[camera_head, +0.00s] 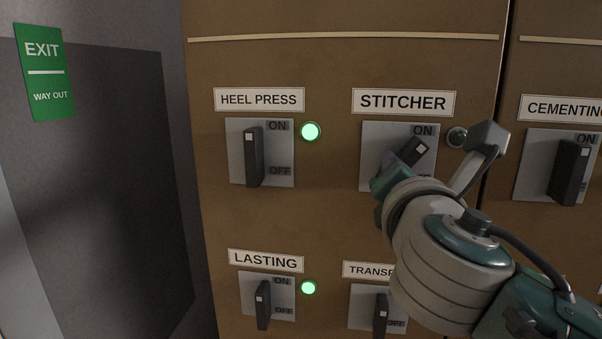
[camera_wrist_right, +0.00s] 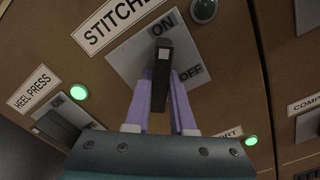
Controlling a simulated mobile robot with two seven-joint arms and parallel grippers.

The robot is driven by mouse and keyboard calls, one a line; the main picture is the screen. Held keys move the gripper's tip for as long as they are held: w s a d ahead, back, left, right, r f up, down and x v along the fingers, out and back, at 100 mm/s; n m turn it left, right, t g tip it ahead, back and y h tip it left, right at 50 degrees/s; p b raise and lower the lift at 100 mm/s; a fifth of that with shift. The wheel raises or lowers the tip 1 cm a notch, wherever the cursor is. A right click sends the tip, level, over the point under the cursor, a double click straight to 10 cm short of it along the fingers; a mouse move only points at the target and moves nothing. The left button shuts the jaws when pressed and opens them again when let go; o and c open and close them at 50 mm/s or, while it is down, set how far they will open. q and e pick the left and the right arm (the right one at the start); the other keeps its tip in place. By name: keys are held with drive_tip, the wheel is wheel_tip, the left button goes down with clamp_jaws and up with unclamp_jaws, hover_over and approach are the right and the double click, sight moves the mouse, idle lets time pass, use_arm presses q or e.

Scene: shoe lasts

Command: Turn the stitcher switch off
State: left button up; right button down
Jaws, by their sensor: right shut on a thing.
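The stitcher switch (camera_head: 417,150) is a dark lever with a white mark on its end, on a grey plate under the STITCHER label (camera_head: 403,102). Its lever tilts toward the upper right in the head view, unlike the upright levers nearby. The stitcher lamp (camera_head: 457,138) beside it is dark. My right gripper (camera_head: 404,158) is at the plate and partly hides it. In the right wrist view its lilac fingers (camera_wrist_right: 163,80) are shut on the stitcher lever (camera_wrist_right: 161,55), one on each side. My left gripper is not in view.
The heel press switch (camera_head: 253,155) is to the left, its lamp (camera_head: 310,132) lit green. Below are the lasting switch (camera_head: 263,303), also with a green lamp (camera_head: 308,288), and a partly hidden switch (camera_head: 381,310). The cementing switch (camera_head: 568,172) is on the panel at right.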

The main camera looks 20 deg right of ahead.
drive_tip(key=m+b, duration=0.3)
drive_tip(key=m, duration=0.3)
drive_tip(key=m+b, duration=0.1)
drive_tip(key=m, duration=0.2)
drive_tip(key=shift+r+m, duration=0.15)
drive_tip(key=shift+m, duration=0.55)
drive_tip(key=shift+b, duration=0.3)
drive_tip(key=c, duration=0.8)
unclamp_jaws()
drive_tip(key=shift+o, duration=0.2)
drive_tip(key=shift+w, duration=0.1)
